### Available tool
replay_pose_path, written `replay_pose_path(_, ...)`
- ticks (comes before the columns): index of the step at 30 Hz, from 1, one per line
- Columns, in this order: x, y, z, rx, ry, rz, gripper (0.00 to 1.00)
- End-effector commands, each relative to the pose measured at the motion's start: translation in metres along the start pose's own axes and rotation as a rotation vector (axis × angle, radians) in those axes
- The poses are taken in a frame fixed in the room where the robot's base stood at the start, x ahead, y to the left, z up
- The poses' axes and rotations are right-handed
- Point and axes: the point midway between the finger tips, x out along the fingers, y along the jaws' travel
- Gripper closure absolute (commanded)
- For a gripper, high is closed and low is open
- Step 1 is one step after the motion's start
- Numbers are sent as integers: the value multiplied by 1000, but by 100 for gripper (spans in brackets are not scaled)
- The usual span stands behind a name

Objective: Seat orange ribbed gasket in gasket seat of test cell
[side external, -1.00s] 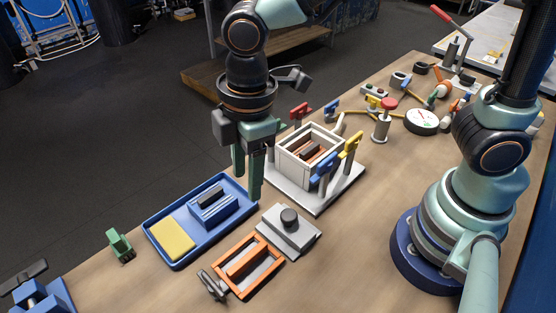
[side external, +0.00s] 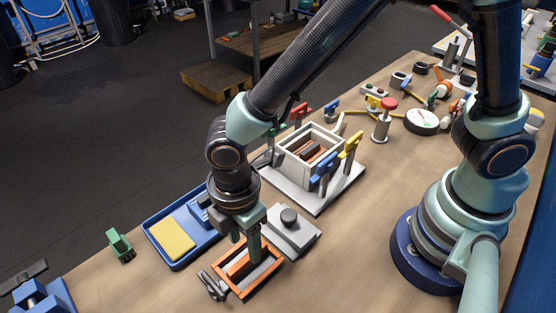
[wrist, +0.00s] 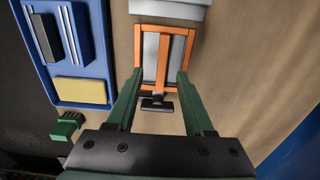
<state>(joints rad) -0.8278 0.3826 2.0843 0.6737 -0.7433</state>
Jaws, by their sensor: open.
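The orange ribbed gasket (side external: 237,269), a rectangular frame with a middle rib, lies on the bench at the front. It also shows in the wrist view (wrist: 163,62). My gripper (side external: 250,258) points down over it, open and empty. In the wrist view my gripper (wrist: 160,74) has one finger at each long side of the gasket, near its lower end; I cannot tell whether they touch it. The test cell (side external: 297,150) is a pale open box on a plate, with red, blue and yellow clamps. Dark and orange-brown parts show inside; its gasket seat is not clear.
A blue tray (side external: 178,264) with a yellow pad (side external: 171,239) is to the left. A dark handled piece (side external: 211,287) lies close by the gasket.

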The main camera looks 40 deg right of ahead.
Motion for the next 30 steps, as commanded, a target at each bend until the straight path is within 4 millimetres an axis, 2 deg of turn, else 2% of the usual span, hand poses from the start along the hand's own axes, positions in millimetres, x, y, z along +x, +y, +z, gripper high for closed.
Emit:
replay_pose_path(3,20,-4,0,-1,-4,-4,48)
replay_pose_path(6,31,-3,0,0,-3,-3,48)
replay_pose_path(16,37,-2,0,0,0,0,48)
replay_pose_path(17,37,-2,0,0,0,0,51)
replay_pose_path(18,37,-2,0,1,0,0,67)
replay_pose_path(21,37,-2,0,1,0,0,100)
replay_pose_path(30,37,-2,0,1,0,0,100)
